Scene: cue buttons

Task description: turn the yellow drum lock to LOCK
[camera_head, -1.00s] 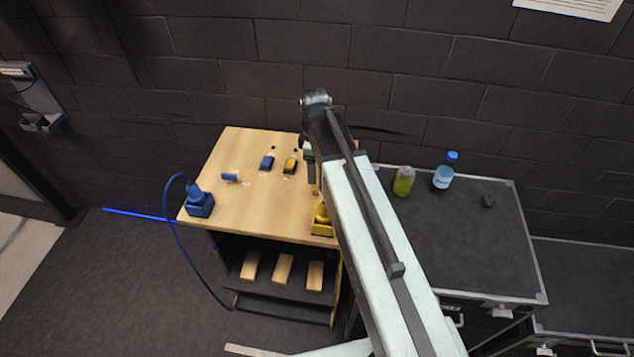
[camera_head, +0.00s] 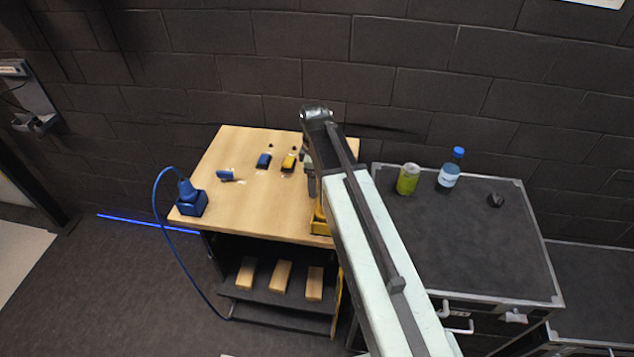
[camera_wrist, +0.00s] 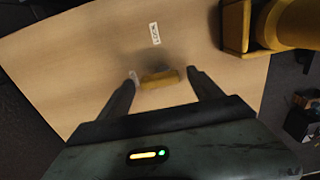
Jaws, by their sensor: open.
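The yellow drum lock (camera_wrist: 160,79) shows in the wrist view as a short yellow bar on the wooden top, lying crosswise between my fingertips. A dark blurred patch lies just behind it. A white label reading LOCK (camera_wrist: 155,33) is farther up the picture; another small white label is partly hidden by my left finger. My gripper (camera_wrist: 162,75) is open, one finger on each side of the bar. I cannot tell whether either finger touches it.
A large yellow plug piece (camera_wrist: 285,25) stands close by at the right. A can (camera_head: 408,179) and bottle (camera_head: 449,168) stand on the right case.

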